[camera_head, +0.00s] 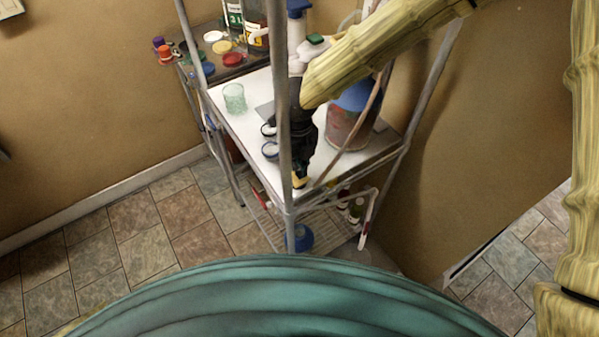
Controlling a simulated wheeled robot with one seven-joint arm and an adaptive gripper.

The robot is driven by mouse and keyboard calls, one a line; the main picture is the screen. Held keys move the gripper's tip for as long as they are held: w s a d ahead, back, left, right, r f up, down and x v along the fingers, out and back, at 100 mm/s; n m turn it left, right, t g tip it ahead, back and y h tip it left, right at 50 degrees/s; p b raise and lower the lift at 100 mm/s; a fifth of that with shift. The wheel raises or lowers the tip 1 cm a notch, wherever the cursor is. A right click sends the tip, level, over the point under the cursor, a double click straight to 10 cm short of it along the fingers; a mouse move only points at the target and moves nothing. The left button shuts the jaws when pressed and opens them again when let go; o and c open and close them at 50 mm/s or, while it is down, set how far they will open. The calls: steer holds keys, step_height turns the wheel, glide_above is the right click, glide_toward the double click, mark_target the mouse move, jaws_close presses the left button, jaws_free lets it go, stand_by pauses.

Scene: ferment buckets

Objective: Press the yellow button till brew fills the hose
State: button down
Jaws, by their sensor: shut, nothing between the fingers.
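My gripper (301,181) is shut and points down at the front corner of the white-topped metal rack (250,121). A small yellow patch shows at its tip; I cannot tell whether this is the button or part of the fingertips, or whether they touch. A reddish bucket with a blue top (349,125) stands on the rack, just right of my gripper and partly behind my arm. A thin brownish hose (366,112) runs down in front of the bucket towards the front corner. I cannot make out any brew in it.
A rack post (280,95) stands upright close to the left of my gripper. A green glass (235,98) stands on the white top. A dark table (240,72) behind holds bottles and coloured discs. Bottles (355,208) and a blue item (299,237) sit on the lower shelf.

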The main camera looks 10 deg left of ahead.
steer(key=shift+r+p, duration=2.4)
steer(key=shift+r, duration=0.15)
steer(key=shift+f, duration=0.1)
